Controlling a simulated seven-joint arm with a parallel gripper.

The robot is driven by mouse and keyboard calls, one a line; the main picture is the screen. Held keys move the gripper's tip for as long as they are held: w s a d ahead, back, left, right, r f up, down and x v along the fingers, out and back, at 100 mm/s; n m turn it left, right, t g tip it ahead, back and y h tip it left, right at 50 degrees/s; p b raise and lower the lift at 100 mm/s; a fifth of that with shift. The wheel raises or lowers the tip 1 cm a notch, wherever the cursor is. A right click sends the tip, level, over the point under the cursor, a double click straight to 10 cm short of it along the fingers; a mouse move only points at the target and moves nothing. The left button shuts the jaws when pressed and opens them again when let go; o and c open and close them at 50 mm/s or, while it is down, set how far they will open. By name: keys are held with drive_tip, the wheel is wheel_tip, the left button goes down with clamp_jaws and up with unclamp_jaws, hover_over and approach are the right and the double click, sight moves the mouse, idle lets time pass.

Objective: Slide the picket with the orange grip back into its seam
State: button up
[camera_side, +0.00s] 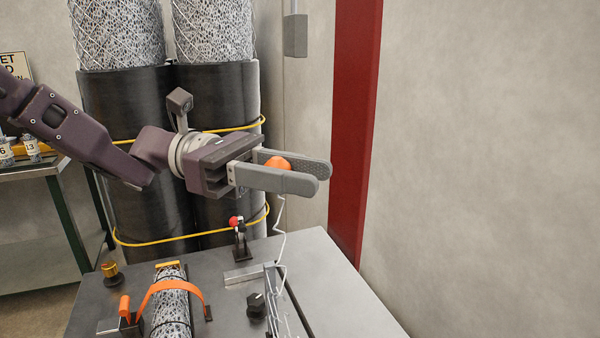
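My gripper (295,172) is level above the metal table. Its two grey fingers are on either side of the orange grip (278,163), shut on it. The front finger hides part of the grip. The picket (280,225), a thin zigzag wire, hangs below the grip and runs down toward the table. Its lower end comes to the edge of the wire mesh (278,305) standing on the table. I cannot tell whether the end is in the seam or only beside it.
A mesh roll (171,312) lies under an orange strap (168,287) at the table's left. A red-knobbed lever (237,226), a black dial (256,306) and a brass knob (110,270) stand on the metal table (335,285). Large wrapped rolls (165,100) stand behind; a red post (355,110) is to the right.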

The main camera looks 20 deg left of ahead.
clamp_jaws()
idle(1.1)
